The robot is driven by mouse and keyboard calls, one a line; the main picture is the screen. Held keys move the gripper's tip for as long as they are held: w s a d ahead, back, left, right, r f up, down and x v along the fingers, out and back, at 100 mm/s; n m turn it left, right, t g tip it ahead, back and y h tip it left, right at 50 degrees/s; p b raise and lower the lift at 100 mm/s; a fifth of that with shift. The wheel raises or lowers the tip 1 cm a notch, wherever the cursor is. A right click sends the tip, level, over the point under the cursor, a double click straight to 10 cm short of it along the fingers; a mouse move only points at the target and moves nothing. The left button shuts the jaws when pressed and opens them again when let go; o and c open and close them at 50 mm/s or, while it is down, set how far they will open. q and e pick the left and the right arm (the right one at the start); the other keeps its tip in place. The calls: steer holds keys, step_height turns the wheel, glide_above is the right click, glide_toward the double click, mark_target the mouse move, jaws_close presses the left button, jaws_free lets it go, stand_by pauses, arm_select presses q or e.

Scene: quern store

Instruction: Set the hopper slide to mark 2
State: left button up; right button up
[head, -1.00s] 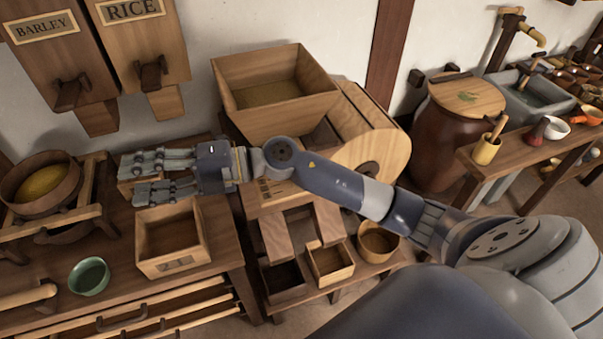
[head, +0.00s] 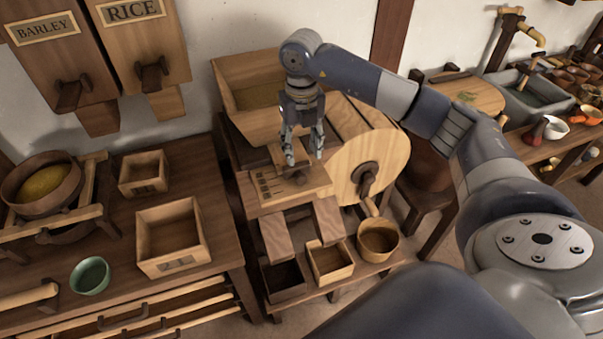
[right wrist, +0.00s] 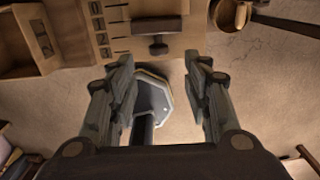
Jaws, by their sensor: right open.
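The wooden hopper (head: 232,72) sits on the mill beside the round wooden drum (head: 340,165). Below its front is a pale board with a row of dark scale marks (head: 265,186). The slide's small dark handle (head: 300,179) is at the board; in the right wrist view the dark handle (right wrist: 158,46) lies beyond the fingertips, with the marks (right wrist: 98,24) to its left. My right gripper (head: 304,162) is open and empty, pointing down above the board, apart from the handle in the wrist view. Which mark the slide is at I cannot tell. My left gripper is out of view.
Open wooden boxes (head: 329,263) and a round tub (head: 378,239) stand below the mill. The left bench holds two boxes (head: 172,262), a green bowl (head: 90,276) and a sieve (head: 42,185). A wheel crank (head: 368,190) sits close to the right of the board.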

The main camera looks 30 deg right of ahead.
mark_target(302, 176)
step_height(302, 176, down, 10)
steer(key=shift+r+p, duration=0.1)
steer(key=shift+p, duration=0.9)
jaws_close()
